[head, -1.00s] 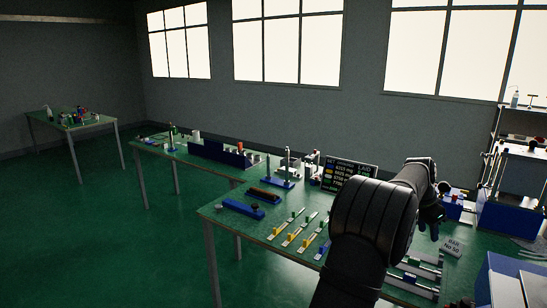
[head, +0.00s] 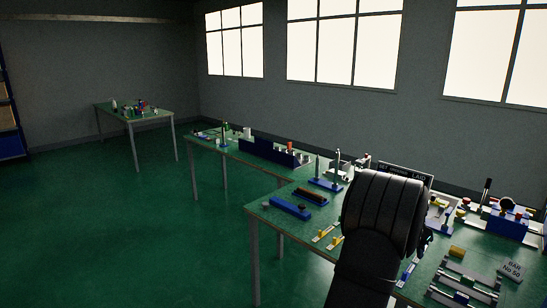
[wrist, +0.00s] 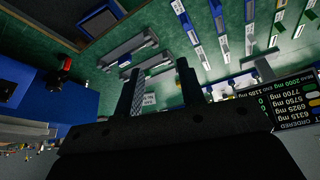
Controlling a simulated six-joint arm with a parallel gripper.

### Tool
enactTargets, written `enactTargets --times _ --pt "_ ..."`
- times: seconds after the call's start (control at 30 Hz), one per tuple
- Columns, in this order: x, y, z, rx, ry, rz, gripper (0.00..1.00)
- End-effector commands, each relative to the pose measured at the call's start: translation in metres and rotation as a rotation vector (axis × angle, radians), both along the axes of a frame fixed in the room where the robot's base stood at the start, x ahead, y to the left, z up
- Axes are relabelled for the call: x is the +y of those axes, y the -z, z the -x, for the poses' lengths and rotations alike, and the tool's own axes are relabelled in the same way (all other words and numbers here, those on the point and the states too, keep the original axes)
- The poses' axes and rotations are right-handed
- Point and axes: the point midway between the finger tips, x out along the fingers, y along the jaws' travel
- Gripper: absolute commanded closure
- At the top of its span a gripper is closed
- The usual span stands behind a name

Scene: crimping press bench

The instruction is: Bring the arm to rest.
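My arm (head: 383,215) rises from the bottom of the head view and stands over the green bench, bent at a thick dark joint. My gripper is hidden behind this joint in the head view. In the wrist view my gripper (wrist: 159,72) shows two dark fingers set apart, with nothing held between them. The bench top with a small white card lies beyond the fingers, and no contact with anything is visible.
A dark order board (head: 405,172) stands behind the arm and looms at right in the wrist view (wrist: 285,105). Open floor (head: 130,240) lies left.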

Motion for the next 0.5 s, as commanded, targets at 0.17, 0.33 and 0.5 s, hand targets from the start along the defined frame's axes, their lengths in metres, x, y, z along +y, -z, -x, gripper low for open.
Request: enactTargets --times 0.17,0.33,0.5 --pt "0.031 0.016 -0.012 0.001 -0.076 -0.001 0.64" --pt "0.060 0.031 -0.021 0.001 -0.146 -0.002 0.64" --pt "0.087 0.045 -0.027 0.000 -0.210 -0.003 0.64"
